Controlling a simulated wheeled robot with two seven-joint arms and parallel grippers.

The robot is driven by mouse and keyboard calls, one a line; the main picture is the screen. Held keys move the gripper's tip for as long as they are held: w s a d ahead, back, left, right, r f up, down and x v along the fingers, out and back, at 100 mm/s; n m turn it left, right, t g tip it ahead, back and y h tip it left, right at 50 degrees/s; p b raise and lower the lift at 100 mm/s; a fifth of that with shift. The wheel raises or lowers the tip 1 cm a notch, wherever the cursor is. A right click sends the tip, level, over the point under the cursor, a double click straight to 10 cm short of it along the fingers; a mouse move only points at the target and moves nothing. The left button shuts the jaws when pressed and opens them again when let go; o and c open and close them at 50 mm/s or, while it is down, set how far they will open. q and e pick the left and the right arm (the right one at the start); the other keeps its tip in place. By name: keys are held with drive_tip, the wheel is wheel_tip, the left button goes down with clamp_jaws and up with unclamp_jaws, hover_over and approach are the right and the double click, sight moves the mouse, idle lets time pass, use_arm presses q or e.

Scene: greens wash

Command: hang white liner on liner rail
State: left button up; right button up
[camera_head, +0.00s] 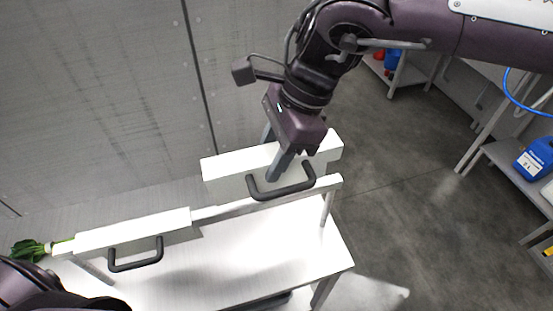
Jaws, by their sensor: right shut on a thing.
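A white liner (325,150) with a black handle (283,190) is at the right end of the white liner rail (238,207). My right gripper (275,165) comes down from above and is shut on this liner, with one finger in front of its wall and one partly hidden behind it. The liner is at the rail, its lower part overlapping the bar in view; I cannot tell whether it rests on it. A second white liner (135,230) with a black handle (136,254) is at the rail's left end. My left gripper is not in view; only a bit of my left arm shows at bottom left.
The rail stands over a white table (240,265). Leafy greens (28,250) lie at the left end. A grey wall panel is behind. At right, a shelf holds a blue jug (534,158), and the grey floor (410,210) between is clear.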

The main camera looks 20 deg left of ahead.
drive_tip(key=shift+w+a+r, duration=0.1)
drive_tip(key=shift+w+a, duration=0.3)
drive_tip(key=shift+w, duration=0.2)
drive_tip(key=shift+w+a+f, duration=0.15)
drive_tip(key=shift+w+f, duration=0.05)
drive_tip(key=shift+f, duration=0.1)
drive_tip(key=shift+f+b, duration=4.35)
drive_tip(key=shift+f, duration=2.4)
drive_tip(key=o, duration=1.1)
drive_tip(key=b+v, duration=0.1)
drive_tip(key=v, duration=0.7)
drive_tip(key=shift+s, duration=0.1)
